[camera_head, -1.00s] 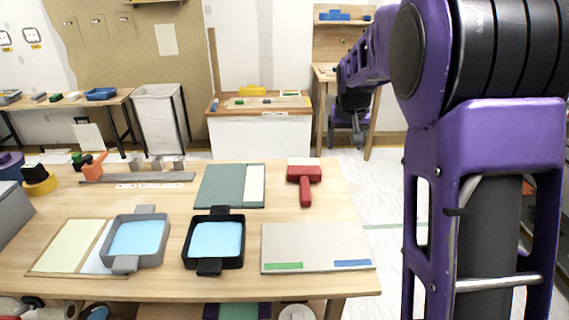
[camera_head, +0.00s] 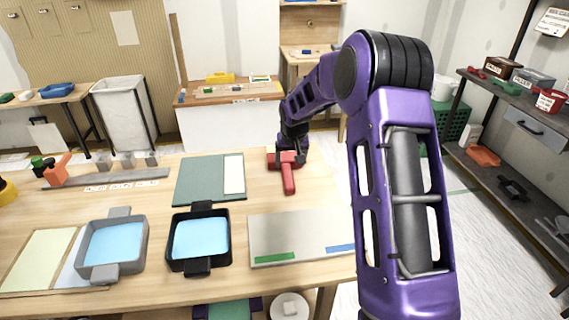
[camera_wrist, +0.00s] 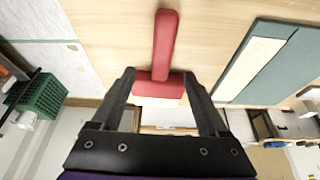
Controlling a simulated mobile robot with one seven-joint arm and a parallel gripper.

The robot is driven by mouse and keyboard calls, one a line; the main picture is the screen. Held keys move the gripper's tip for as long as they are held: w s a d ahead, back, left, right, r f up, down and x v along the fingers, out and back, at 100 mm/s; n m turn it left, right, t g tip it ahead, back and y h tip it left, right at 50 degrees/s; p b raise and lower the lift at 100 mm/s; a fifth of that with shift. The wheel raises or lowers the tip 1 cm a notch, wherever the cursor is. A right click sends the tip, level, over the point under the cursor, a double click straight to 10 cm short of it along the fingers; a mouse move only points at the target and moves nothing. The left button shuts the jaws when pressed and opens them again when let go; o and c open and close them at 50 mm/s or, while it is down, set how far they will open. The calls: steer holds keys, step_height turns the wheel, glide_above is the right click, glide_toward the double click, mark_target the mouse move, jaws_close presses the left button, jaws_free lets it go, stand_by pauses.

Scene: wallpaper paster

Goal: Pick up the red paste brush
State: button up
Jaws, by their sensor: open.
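The red paste brush (camera_head: 288,177) lies on the wooden table (camera_head: 262,190) toward its far right part, with its handle pointing at the near side. In the wrist view, its wide head and handle (camera_wrist: 166,42) show clearly. My gripper (camera_head: 291,158) is at the brush's head and hides part of it. In the wrist view, my gripper (camera_wrist: 160,75) is open, with one finger on either side of the brush head. I cannot tell whether the fingers touch it or how far above the table they are.
A green board (camera_head: 210,180) with a white strip lies left of the brush. A pale panel (camera_head: 300,228) lies in front of it. A black tray (camera_head: 180,255) and a grey tray (camera_head: 98,272) hold blue liquid. A shelf (camera_head: 515,110) stands at the right.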

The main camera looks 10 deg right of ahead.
mark_target(288, 174)
steer(key=x, duration=0.7)
steer(key=shift+a+f+b, duration=0.15)
steer(key=shift+f+b, duration=0.05)
steer(key=shift+b, duration=0.15)
steer(key=shift+r, duration=0.1)
jaws_close()
